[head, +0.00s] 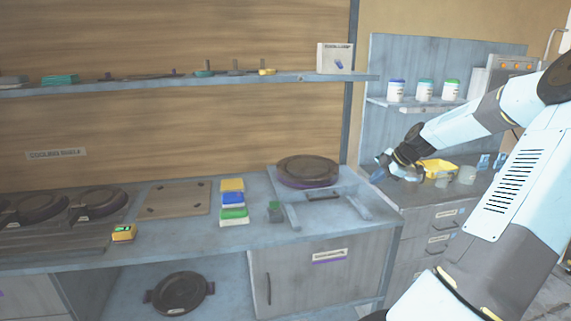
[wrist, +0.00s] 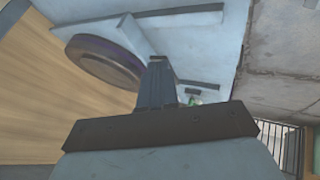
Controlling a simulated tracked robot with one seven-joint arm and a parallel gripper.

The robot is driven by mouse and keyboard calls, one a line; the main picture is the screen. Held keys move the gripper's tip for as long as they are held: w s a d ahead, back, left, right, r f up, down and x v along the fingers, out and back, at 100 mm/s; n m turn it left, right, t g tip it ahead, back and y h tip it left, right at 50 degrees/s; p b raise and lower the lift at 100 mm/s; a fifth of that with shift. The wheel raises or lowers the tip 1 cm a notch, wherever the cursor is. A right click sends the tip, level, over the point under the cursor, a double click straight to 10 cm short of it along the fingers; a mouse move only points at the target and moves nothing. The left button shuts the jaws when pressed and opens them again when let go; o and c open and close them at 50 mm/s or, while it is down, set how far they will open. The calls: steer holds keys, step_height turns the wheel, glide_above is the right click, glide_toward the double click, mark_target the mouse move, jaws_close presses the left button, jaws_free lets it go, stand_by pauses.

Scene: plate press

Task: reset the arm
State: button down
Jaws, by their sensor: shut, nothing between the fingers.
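My arm reaches in from the right of the head view. My gripper (head: 383,160) is shut and empty, held in the air to the right of the round dark plate press (head: 308,171). In the wrist view the closed fingers (wrist: 156,62) point out over the pale worktop. The press also shows there (wrist: 105,60), to the left of the fingers and apart from them.
A yellow tray (head: 438,167) and cups (head: 467,174) stand behind my forearm. A shelf (head: 190,84) runs above.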

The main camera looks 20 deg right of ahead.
steer(key=shift+a, duration=0.1)
steer(key=s+a+r+m+g+h, duration=0.2)
steer(key=s+a+r+m, duration=0.1)
steer(key=a, duration=0.8)
steer(key=s+a+r+m+g+h, duration=0.2)
steer(key=a+r, duration=0.1)
steer(key=a, duration=0.8)
steer(key=s+a+r+m+t, duration=0.1)
steer(key=s+a+r+m, duration=0.2)
steer(key=s, duration=0.5)
steer(key=s+a+r+m+t, duration=0.1)
steer(key=s+a+r+m, duration=0.3)
steer(key=s, duration=0.4)
steer(key=s+a+r+m+t, duration=0.1)
steer(key=s+a+r+m, duration=0.2)
steer(key=s+a, duration=0.3)
steer(key=shift+s+r, duration=0.45)
steer(key=shift+s, duration=0.7)
